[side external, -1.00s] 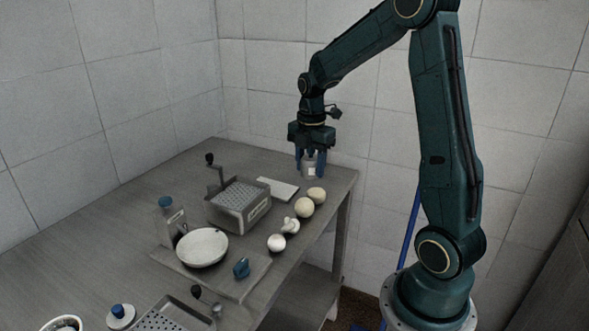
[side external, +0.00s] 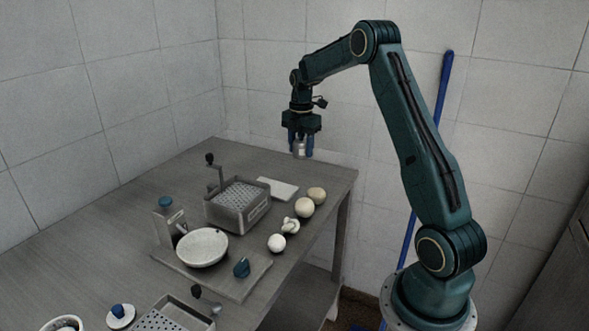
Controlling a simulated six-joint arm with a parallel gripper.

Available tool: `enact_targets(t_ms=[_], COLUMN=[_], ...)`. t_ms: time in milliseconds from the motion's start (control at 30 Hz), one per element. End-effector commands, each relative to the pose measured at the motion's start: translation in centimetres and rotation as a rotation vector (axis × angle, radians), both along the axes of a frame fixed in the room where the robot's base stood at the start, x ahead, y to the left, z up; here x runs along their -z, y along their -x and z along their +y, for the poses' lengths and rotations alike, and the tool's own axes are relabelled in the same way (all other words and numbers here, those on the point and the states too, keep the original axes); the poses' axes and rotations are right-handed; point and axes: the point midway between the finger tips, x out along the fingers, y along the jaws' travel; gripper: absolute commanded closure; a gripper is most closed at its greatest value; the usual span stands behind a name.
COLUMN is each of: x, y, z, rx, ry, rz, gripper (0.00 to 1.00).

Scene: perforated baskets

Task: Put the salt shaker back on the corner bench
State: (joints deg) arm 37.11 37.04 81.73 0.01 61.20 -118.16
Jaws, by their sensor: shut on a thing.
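My gripper (side external: 300,153) is shut on a small grey metallic shaker (side external: 299,147), which I take to be the salt shaker. It hangs between the blue fingers, roughly upright. It appears to be above the far right part of the grey bench (side external: 262,155), which stands in the corner of the tiled walls. The fingers hide the sides of the shaker. The exact gap between shaker and bench is hard to judge from this view.
Left of the gripper stand a perforated basket (side external: 238,207) with a handle and a white card (side external: 279,188). Several pale round items, including an egg-like one (side external: 277,243), line the right edge. A white bowl (side external: 202,248) sits nearer. The bench's far corner is clear.

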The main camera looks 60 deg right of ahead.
Motion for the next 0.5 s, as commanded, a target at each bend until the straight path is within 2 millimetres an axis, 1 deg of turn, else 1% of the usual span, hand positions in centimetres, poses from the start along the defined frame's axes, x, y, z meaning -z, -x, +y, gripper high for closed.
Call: enact_targets(t_ms=[33,100,200,333,500], x=[0.3,0.6,1.0,1.2,1.3], y=[-0.4,-0.8,-1.2,-1.5,-1.6], z=[-0.8,-1.8,-2.7,-3.5,-3.8], rx=[0.002,0.002,0.001,0.001,0.000], ry=[-0.001,0.000,0.000,0.000,0.000], rz=[0.001,0.000,0.000,0.000,-0.001], gripper=[0.79,0.79,0.79,0.79,0.79])
